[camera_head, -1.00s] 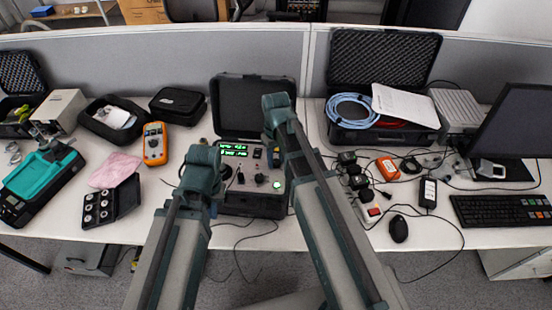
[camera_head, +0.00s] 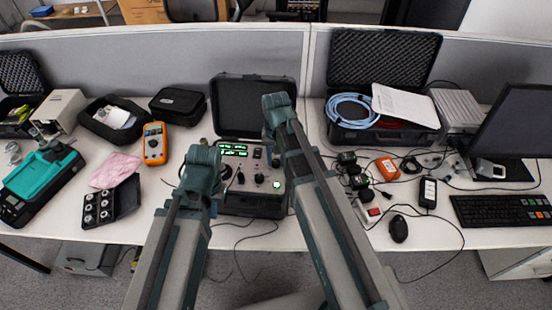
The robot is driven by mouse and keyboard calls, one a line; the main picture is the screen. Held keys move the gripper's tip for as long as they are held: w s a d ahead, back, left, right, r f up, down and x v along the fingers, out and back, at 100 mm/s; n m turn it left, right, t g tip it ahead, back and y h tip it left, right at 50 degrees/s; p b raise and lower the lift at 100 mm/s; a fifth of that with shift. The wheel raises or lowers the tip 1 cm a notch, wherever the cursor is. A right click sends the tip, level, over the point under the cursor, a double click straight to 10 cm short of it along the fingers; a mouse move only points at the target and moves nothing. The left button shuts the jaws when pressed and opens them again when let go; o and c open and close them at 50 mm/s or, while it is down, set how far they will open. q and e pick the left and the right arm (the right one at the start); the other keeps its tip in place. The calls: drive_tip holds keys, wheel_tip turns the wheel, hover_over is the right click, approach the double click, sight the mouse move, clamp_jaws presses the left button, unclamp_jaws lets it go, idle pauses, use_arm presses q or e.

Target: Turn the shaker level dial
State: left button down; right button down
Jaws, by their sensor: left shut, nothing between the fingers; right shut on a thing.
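The open black shaker case (camera_head: 252,208) stands mid-table, its lid (camera_head: 252,105) raised at the back. Its panel has a lit green display (camera_head: 232,149), a switch and black knobs, one knob (camera_head: 260,178) near the middle. A round green light (camera_head: 276,184) glows at right. My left gripper (camera_head: 226,172) is small and dark at the panel's left side, shut and empty. My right gripper (camera_head: 274,158) is over the panel's right part, mostly hidden by my arm. It is shut on a dial there; its fingertips and the dial are too dark to make out.
An orange multimeter (camera_head: 154,143), a pink cloth (camera_head: 115,170) and a small black case (camera_head: 110,203) lie to the left. A case with a blue cable (camera_head: 349,110), several small boxes, wires, a mouse (camera_head: 398,229) and a keyboard (camera_head: 502,210) are to the right. A divider (camera_head: 160,70) runs behind.

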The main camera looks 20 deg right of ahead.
sight(276, 162)
idle(0.4)
drive_tip(key=c, duration=0.5)
unclamp_jaws()
drive_tip(key=shift+r, duration=0.15)
wheel_tip(276, 162, up, 14)
drive_tip(key=p, duration=1.3)
drive_tip(key=shift+f+p, duration=0.25)
drive_tip(key=shift+p, duration=0.15)
